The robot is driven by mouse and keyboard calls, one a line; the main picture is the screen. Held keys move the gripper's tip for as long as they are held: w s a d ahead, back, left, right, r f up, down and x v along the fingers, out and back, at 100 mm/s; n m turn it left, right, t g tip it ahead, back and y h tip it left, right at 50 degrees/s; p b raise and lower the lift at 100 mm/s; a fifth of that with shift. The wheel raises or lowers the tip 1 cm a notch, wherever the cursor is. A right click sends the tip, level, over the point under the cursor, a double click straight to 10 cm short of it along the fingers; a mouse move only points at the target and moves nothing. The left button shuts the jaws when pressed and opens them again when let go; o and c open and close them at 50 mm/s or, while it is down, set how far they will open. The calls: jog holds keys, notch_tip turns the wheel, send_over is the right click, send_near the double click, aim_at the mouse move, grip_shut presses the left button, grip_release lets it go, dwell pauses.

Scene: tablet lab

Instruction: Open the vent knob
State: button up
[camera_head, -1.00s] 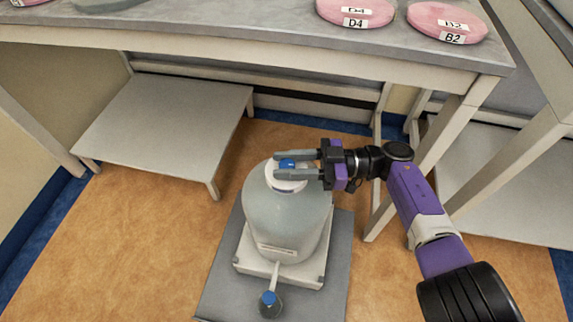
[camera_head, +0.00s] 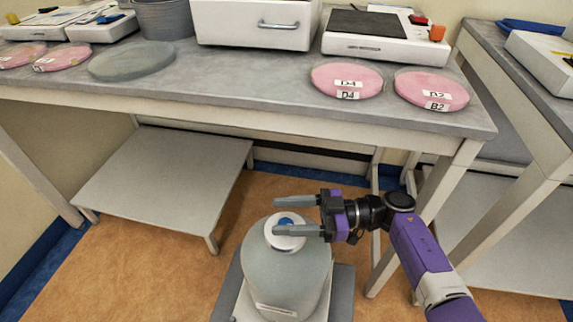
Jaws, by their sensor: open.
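A large grey-white jug (camera_head: 287,270) stands on a white base (camera_head: 243,303) on the floor in front of the bench. On its top is a white cap (camera_head: 297,243) with a blue vent knob (camera_head: 285,221) at its middle. My gripper (camera_head: 275,216) is open and comes in from the right, its two grey fingers pointing left. In the picture one finger lies above the knob and the other crosses the near part of the cap. I cannot tell whether the fingers touch the cap or hover over it.
The grey bench (camera_head: 230,92) stands behind, with pink discs labelled D4 (camera_head: 347,80) and B2 (camera_head: 431,90) on it. A low shelf (camera_head: 165,180) is under it at left. A bench leg (camera_head: 425,205) stands close behind my arm. Floor left of the jug is clear.

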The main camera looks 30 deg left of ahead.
aim_at(286, 223)
notch_tip(286, 223, up, 17)
jog(key=p, duration=0.5)
jog(key=shift+p, duration=0.4)
